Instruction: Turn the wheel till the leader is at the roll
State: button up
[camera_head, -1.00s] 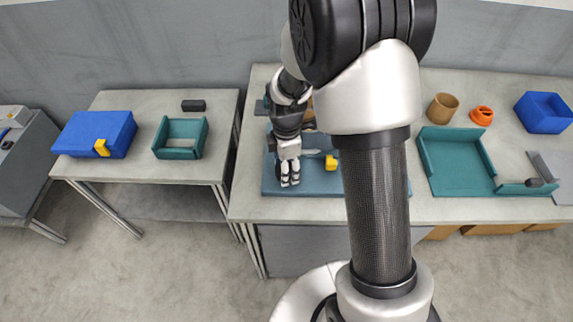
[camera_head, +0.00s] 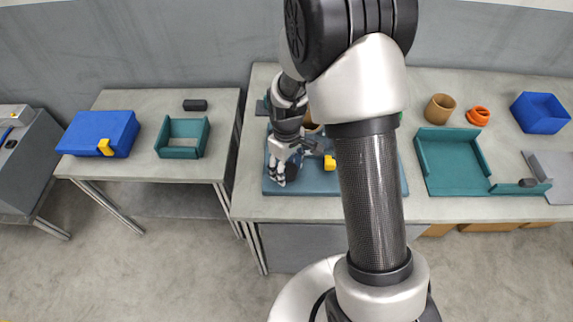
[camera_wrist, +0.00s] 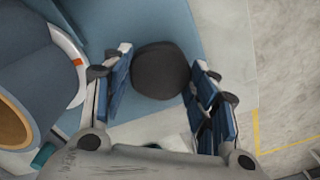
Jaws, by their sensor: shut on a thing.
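My gripper (camera_head: 278,176) is low over the front left of a blue-grey board (camera_head: 330,188) on the middle table. In the wrist view its fingers (camera_wrist: 163,92) are shut on a dark round knob (camera_wrist: 160,70), one finger on each side. To the left there is a blue-grey drum (camera_wrist: 35,70) with a tan round end (camera_wrist: 12,125). A white curved rim (camera_wrist: 68,45) with an orange mark (camera_wrist: 78,62) runs beside the drum. I cannot make out the leader for certain. My arm hides much of the board in the head view.
A yellow block (camera_head: 329,162) is on the board right of my gripper. A teal tray (camera_head: 425,165), a brown cup (camera_head: 440,108), an orange ring (camera_head: 478,116) and a blue bin (camera_head: 541,112) stand to the right. A teal box (camera_head: 182,152) and a blue case (camera_head: 98,132) are on the left table.

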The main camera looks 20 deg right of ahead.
jog(key=m+p, duration=0.1)
jog(key=m, duration=0.4)
jog(key=shift+m, duration=0.3)
jog(key=m, duration=0.6)
jog(key=shift+p, duration=0.3)
jog(key=m, duration=0.5)
jog(key=shift+m, duration=0.4)
jog(key=m+p, duration=0.1)
jog(key=m, duration=0.4)
jog(key=shift+m, duration=0.4)
jog(key=o, duration=1.1)
jog(key=shift+c, duration=0.2)
